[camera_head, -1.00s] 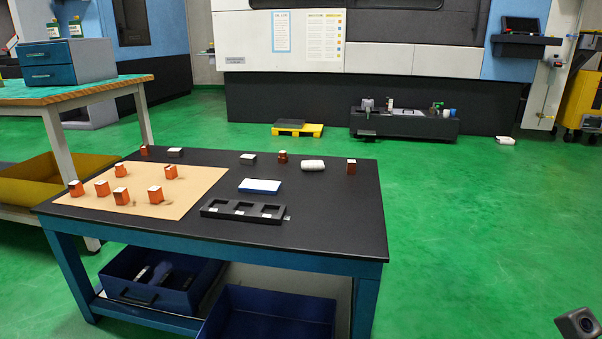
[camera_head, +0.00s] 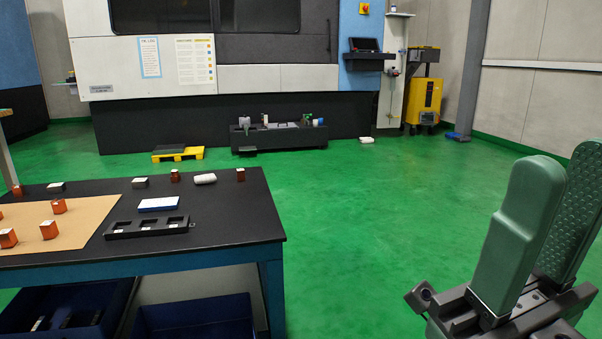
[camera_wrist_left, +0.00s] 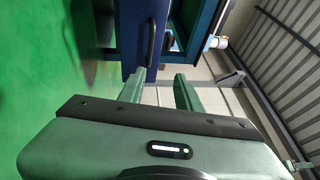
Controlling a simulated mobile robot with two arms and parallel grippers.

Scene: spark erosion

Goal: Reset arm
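My right gripper (camera_head: 562,172) stands upright at the lower right of the head view, over the green floor and well to the right of the black-topped table (camera_head: 235,222). Its two green fingers are apart, with nothing seen between them. My left gripper (camera_wrist_left: 158,88) shows only in the left wrist view.
The table holds several orange-brown blocks (camera_head: 48,230), a black tray with slots (camera_head: 148,228), a blue-and-white block (camera_head: 158,204) and a white roll (camera_head: 205,179). Blue bins (camera_head: 195,318) sit below. Green floor (camera_head: 365,225) is clear between table and right gripper.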

